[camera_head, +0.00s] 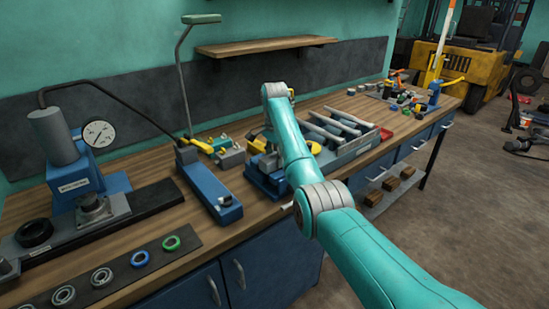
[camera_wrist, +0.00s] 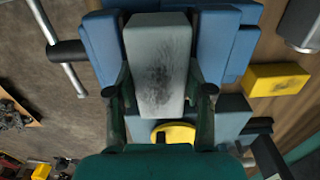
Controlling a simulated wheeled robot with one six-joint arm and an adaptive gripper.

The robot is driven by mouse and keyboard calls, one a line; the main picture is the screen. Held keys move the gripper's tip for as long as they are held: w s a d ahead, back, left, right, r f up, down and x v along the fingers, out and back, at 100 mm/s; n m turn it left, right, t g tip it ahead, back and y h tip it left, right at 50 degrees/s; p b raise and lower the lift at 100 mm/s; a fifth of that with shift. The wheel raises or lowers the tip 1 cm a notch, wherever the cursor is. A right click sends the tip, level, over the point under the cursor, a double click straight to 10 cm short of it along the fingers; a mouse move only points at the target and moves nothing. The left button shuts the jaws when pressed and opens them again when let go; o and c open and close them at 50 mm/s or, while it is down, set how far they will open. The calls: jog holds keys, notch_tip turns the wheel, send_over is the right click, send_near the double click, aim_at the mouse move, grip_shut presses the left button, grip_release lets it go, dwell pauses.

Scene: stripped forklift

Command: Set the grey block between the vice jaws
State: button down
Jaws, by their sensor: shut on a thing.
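The grey block (camera_wrist: 158,50) is a worn, scuffed bar in the wrist view. My gripper (camera_wrist: 160,92) is shut on it, one dark finger on each side. The blue vice (camera_wrist: 101,48) lies beneath and around the block in the wrist view, with blue parts left and right of it. I cannot tell whether the block is down between the jaws or above them. In the head view the blue vice (camera_head: 262,180) stands at the bench's front edge, partly behind my arm.
A yellow block (camera_wrist: 277,79) lies right of the vice in the wrist view. A grey tray (camera_head: 352,150) of cylindrical bars stands right of the vice. A wooden shelf (camera_head: 265,46) hangs behind.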

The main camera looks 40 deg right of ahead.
jog(key=shift+f, duration=0.45)
jog(key=shift+s+a+f, duration=0.1)
jog(key=shift+s+f, duration=0.05)
jog(key=shift+f, duration=0.3)
jog(key=c, duration=0.8)
grip_release()
jog(key=o, duration=0.4)
jog(key=shift+f, duration=0.15)
jog(key=shift+o, duration=0.2)
jog(key=shift+r, duration=0.25)
jog(key=o, duration=0.4)
jog(key=shift+c, duration=0.2)
